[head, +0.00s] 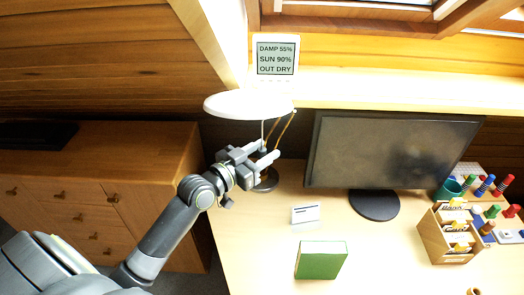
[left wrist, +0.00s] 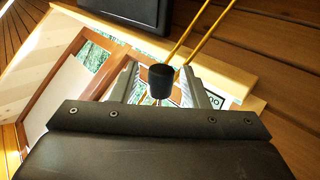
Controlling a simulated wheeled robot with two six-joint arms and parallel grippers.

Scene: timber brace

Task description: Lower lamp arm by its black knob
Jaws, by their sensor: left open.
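The lamp has a round white shade (head: 248,105), thin brass arm rods (head: 285,128) and a dark round base (head: 266,181) on the desk. My left gripper (head: 271,154) is open at the lamp's rods, below the shade and above the base. In the left wrist view the black knob (left wrist: 161,82) appears between the two open fingers, with a gap visible on each side. The brass rods (left wrist: 205,30) run up and away behind it. Whether a finger touches the knob, I cannot tell. My right gripper is not in view.
A monitor (head: 385,150) stands right of the lamp. A green box (head: 321,260) and a small white card (head: 305,214) lie on the desk (head: 245,240). A wooden card organizer (head: 432,238) is at the right. A display sign (head: 275,57) stands on the shelf behind.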

